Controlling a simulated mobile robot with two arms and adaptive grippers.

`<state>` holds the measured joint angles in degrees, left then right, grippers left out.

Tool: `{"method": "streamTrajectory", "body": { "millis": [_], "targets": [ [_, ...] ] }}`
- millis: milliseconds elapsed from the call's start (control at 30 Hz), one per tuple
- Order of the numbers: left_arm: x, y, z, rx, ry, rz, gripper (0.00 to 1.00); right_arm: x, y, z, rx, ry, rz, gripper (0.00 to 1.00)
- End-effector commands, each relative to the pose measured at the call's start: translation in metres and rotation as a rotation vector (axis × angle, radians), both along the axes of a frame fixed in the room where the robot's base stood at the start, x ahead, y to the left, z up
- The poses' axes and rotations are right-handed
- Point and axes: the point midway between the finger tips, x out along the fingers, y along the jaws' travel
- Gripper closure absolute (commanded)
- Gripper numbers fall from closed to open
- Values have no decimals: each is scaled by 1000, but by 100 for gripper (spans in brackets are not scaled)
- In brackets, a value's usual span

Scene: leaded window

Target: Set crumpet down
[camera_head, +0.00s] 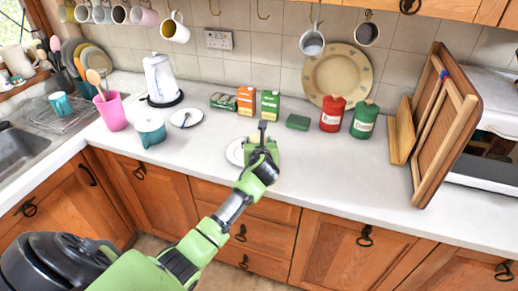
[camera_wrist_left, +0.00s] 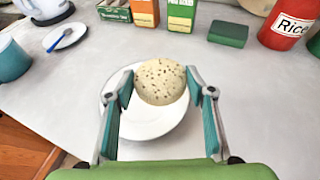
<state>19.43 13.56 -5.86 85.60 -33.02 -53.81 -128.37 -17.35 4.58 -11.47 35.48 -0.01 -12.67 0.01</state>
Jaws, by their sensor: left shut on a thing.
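The crumpet (camera_wrist_left: 160,82) is a pale round piece with small dark holes, seen in the left wrist view between the fingers of my left gripper (camera_wrist_left: 160,95). The gripper is shut on it. A white plate (camera_wrist_left: 150,122) lies on the counter below and around it in that view; I cannot tell whether the crumpet touches the plate. In the head view my left gripper (camera_head: 262,142) is over the plate (camera_head: 235,152) and hides most of it and the crumpet. My right gripper is not in view.
Behind stand boxes (camera_head: 246,101), a green block (camera_head: 298,122), and red (camera_head: 332,114) and green (camera_head: 364,119) canisters. A saucer with a spoon (camera_head: 187,118), a kettle (camera_head: 160,78) and a teal pot (camera_head: 150,130) are left. Wooden boards (camera_head: 440,125) lean right. The front counter is clear.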

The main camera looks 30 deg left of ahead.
Motion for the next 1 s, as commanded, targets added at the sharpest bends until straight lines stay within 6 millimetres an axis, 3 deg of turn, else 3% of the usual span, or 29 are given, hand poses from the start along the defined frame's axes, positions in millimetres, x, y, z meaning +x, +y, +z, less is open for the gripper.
{"method": "streamTrajectory", "body": {
  "millis": [300, 933, 967, 1000],
  "targets": [
    [5, 1, -35, -1, 2, 0, 71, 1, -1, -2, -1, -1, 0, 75],
    [5, 2, -47, 1, 1, 0, 71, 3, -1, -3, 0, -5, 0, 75],
    [5, 2, -46, 1, 1, 0, 43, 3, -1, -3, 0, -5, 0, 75],
    [5, 2, -46, 0, 0, 0, 34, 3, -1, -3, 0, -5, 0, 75]
  ]
}}
